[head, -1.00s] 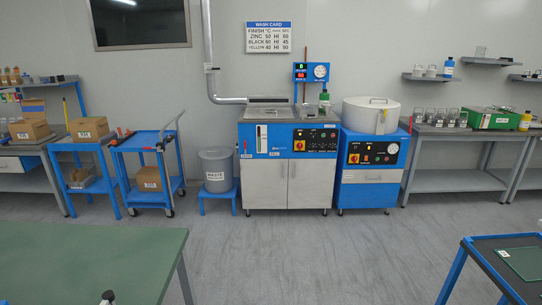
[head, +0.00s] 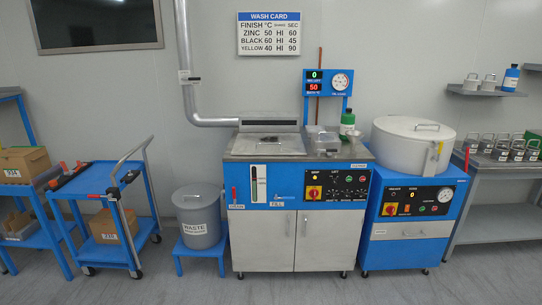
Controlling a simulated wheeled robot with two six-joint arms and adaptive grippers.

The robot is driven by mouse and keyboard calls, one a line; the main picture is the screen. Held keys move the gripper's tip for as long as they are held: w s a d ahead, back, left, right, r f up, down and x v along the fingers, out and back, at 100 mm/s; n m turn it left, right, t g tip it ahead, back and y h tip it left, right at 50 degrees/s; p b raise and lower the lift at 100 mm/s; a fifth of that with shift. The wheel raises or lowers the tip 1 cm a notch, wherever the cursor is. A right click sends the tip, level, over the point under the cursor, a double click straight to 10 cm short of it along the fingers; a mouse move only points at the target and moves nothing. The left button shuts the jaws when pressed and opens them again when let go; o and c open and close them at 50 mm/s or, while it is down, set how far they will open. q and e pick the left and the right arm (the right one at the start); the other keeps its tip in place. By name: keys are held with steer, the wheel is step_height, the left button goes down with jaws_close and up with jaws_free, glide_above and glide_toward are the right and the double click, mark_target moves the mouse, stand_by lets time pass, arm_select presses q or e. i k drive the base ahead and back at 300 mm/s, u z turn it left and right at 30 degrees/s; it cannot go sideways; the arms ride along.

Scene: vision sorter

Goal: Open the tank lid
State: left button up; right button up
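The wash tank is a blue and steel cabinet (head: 296,241) in the middle of the head view. Its tank lid (head: 269,142) is a flat metal cover on the left part of the steel top, with a dark handle or slot on it; it looks closed. To its right, a round white drum (head: 412,150) with a lid and bar handle stands on a second blue cabinet. Neither of my grippers shows in the view.
A grey waste bin (head: 200,217) on a blue stool stands left of the tank. A blue cart (head: 95,182) is farther left. Floor in front is clear.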

mark_target(245, 144)
steer(key=z, duration=0.15)
steer(key=i, duration=1.2)
steer(key=z, duration=1.4)
steer(key=i, duration=0.95)
steer(key=u, duration=0.5)
steer(key=i, duration=1.05)
steer(key=u, duration=1)
